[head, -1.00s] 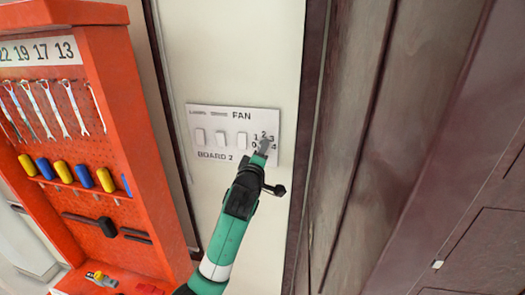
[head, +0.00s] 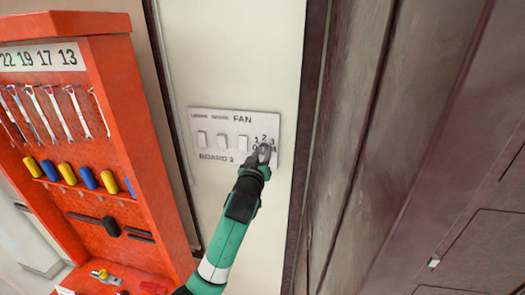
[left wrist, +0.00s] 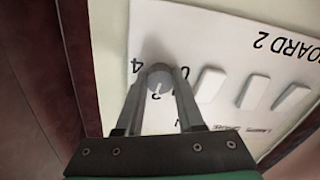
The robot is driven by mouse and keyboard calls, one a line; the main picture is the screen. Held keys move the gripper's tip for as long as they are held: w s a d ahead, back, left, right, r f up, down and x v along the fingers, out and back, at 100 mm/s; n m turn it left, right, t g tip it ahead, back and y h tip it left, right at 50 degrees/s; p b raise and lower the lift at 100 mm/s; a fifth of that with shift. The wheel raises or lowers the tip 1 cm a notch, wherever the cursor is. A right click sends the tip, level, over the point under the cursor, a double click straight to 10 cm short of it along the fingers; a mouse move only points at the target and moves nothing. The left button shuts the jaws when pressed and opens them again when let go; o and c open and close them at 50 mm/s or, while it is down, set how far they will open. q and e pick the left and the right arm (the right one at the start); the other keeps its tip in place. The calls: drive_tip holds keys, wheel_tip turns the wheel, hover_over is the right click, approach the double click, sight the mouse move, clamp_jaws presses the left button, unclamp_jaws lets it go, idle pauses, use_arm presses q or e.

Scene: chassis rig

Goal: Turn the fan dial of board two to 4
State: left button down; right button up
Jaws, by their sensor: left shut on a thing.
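Board two (head: 265,122) is a pale plate on the wall, labelled "FAN" and "BOARD 2", with a ring of dial numbers at its right end. The left gripper (head: 264,152) is at that end and hides most of the dial and some numbers in the head view. In the left wrist view, the round grey fan dial (left wrist: 160,80) sits between the two fingers of the left gripper (left wrist: 160,86), which is shut on it. A light mark on the dial points toward the bottom of that view. The "4" shows beside the dial. The right gripper is not in view.
Three white rocker switches stand in a row left of the dial, the nearest one (head: 243,143) close to my gripper. An orange tool rack (head: 110,150) with wrenches and screwdrivers stands at left. Dark brown panelling (head: 400,150) fills the right side.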

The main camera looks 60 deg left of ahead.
use_arm(q)
drive_tip(key=m+p, duration=0.2)
drive_tip(key=m, duration=0.3)
drive_tip(key=shift+r+m+p, duration=0.15)
drive_tip(key=shift+m+p, duration=0.15)
drive_tip(key=m+p, duration=0.3)
drive_tip(key=m, duration=0.3)
drive_tip(key=shift+p, duration=0.3)
drive_tip(key=m+p, duration=0.1)
drive_tip(key=m, duration=0.2)
drive_tip(key=shift+s, duration=0.1)
drive_tip(key=shift+m+p, duration=0.35)
drive_tip(key=shift+m, duration=1.45)
drive_tip(key=c, duration=0.5)
unclamp_jaws()
